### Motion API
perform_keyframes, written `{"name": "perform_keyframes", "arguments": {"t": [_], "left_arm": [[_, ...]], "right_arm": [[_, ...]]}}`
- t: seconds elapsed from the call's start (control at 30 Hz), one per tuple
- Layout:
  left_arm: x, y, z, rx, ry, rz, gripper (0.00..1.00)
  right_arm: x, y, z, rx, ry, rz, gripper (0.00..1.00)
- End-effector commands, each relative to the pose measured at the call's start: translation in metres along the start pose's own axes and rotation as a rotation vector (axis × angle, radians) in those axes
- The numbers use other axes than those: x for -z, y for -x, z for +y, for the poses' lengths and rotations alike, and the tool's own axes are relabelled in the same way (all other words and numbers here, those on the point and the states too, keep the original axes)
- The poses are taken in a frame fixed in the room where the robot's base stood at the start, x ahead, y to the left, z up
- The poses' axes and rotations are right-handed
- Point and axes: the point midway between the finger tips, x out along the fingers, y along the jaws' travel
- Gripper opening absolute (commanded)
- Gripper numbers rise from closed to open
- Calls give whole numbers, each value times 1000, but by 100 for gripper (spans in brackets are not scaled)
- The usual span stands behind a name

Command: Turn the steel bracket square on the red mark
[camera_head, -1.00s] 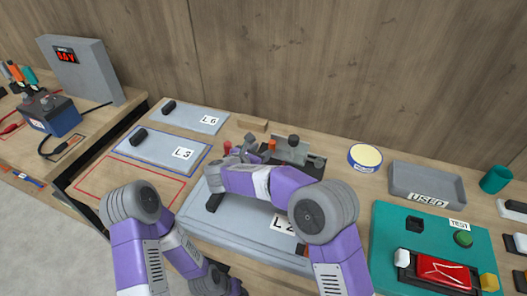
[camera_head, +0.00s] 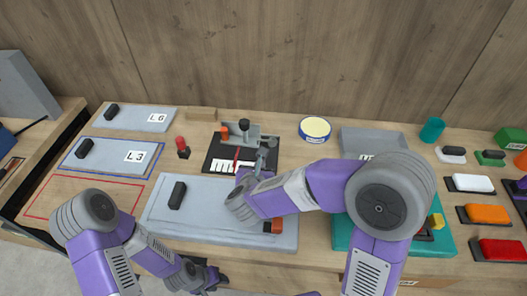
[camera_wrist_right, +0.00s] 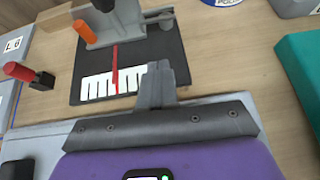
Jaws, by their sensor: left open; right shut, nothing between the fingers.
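The steel bracket (camera_head: 256,133) is a grey plate with upright parts at the back of a black mat (camera_head: 218,152). It also shows at the top of the right wrist view (camera_wrist_right: 128,28), cut off by the edge. A red mark (camera_wrist_right: 115,70) runs from the bracket's front side across a white scale (camera_wrist_right: 96,84). An orange knob and a black knob stand by the bracket. My right gripper (camera_head: 268,155) is shut and empty over the mat's right front part; its fingers (camera_wrist_right: 160,78) hide the scale's right end. My left gripper (camera_head: 215,279) is open, low at the front edge.
A grey panel (camera_head: 160,212) lies in front of the mat, partly under my right arm. A red-topped post (camera_head: 181,147) stands left of the mat. A round tin (camera_head: 314,128) and a grey tray (camera_head: 372,138) are to the right. Bare wood lies between mat and tin.

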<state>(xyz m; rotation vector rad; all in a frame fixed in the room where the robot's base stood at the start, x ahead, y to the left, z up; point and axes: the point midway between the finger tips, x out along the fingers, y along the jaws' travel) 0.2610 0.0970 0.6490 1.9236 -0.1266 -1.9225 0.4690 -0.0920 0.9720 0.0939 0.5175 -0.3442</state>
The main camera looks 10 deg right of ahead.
Motion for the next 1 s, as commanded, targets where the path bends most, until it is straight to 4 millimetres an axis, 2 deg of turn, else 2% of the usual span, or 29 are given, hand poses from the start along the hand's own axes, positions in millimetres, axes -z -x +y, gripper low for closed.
{"name": "perform_keyframes", "arguments": {"t": [0.17, 0.5, 0.73, 1.0], "left_arm": [[0, -5, -2, 0, 0, 0, 43], [1, -14, -5, 0, 0, 0, 43], [0, -11, -4, 0, 0, 0, 43], [0, -11, -4, 0, 0, 0, 43]], "right_arm": [[2, -27, -1, 5, 0, 3, 0], [2, -100, -1, 5, 0, 2, 0], [-16, -125, 0, 3, -1, 1, 0], [-20, -131, 0, 2, 1, 0, 0]]}}
